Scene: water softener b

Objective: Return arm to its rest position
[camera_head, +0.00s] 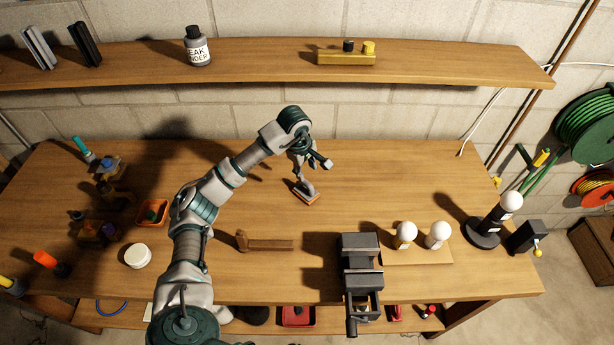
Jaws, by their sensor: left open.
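My left arm reaches in from the lower left and bends down over the middle of the wooden workbench (370,190). My left gripper (313,173) is open, with its fingers pointing down and spread apart. A small grey and orange block (306,192) shows right below the gripper on the bench. I cannot tell whether a finger touches it. My right arm and right gripper are not in view.
A dark vise (360,265) stands at the front edge, with two white bulbs (406,235) beside it. A brown wooden tool (265,243) lies near my arm. A white jar (138,256) and a red bin (153,212) sit left. A shelf (270,62) spans the back.

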